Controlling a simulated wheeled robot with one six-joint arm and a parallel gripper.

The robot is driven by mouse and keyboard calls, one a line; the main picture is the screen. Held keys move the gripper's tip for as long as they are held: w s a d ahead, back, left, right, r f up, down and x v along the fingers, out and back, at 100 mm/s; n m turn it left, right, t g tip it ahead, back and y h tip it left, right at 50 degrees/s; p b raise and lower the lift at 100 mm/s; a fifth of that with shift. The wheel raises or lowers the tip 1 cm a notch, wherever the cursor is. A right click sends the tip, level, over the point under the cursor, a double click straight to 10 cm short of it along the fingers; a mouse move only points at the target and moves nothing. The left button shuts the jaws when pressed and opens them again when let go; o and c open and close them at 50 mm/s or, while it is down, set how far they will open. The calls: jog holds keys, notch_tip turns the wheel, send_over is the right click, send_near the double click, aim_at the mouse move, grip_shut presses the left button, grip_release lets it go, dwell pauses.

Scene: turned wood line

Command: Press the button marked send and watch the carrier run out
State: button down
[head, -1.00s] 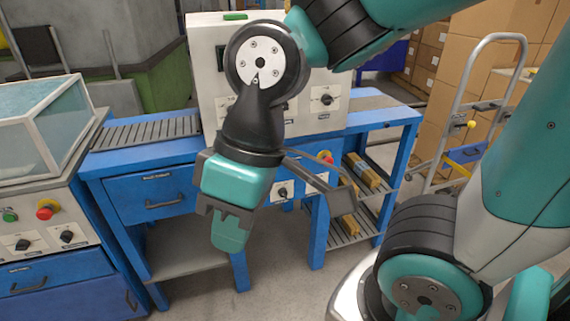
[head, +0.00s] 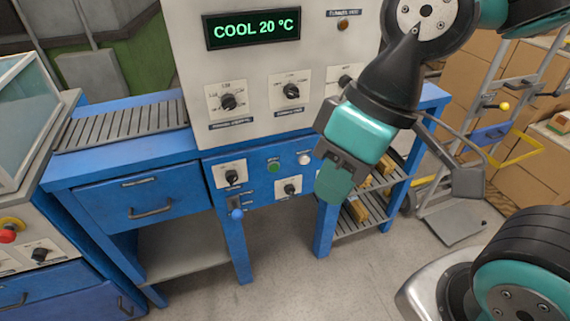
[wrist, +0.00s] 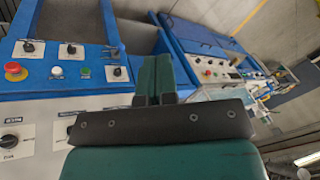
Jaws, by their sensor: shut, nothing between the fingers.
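A blue front panel (head: 258,195) under the display cabinet carries a green button (head: 273,166), a white button (head: 304,158), rotary knobs and a blue-tipped lever (head: 237,213). Its small labels are too fine to read, so I cannot tell which button is marked send. The wrist view shows a blue panel with a red stop button (wrist: 14,71), a pale button (wrist: 57,72) and a green button (wrist: 85,72). My gripper (head: 333,190) is shut and empty, right of the two buttons in the head view. It hides the panel's right end. I cannot make out a carrier.
The cabinet's display (head: 252,28) reads COOL 20 °C, with several knobs below. A roller track (head: 122,126) lies left of the cabinet. A glass-sided box (head: 25,105) stands at far left. A hand truck (head: 487,130) and cartons stand at right. Open floor lies in front.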

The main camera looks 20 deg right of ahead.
aim_at(274, 168)
jog(key=shift+f, duration=0.1)
jog(key=w+a+f+t+y+b, duration=0.1)
jog(key=w+f+t+y+b, duration=0.1)
jog(key=w+f+b, duration=0.6)
jog(key=w+a+f+t+y+b, duration=0.1)
jog(key=w+f+b, duration=0.4)
jog(key=f, duration=0.5)
jog(key=w+d+f+m+t+b, duration=0.1)
jog(key=w+d+f+t+b, duration=0.2)
jog(key=w+f+b, duration=0.3)
jog(key=w+d+f+m+t+b, duration=0.1)
jog(key=w+d+f+t+b, duration=0.3)
jog(key=f, duration=0.5)
jog(key=shift+w+f+b, duration=0.15)
jog(key=shift+w+b, duration=0.8)
jog(key=shift+b, duration=0.05)
jog(key=w+p, duration=0.3)
jog(key=w, duration=0.5)
jog(key=shift+w, duration=0.4)
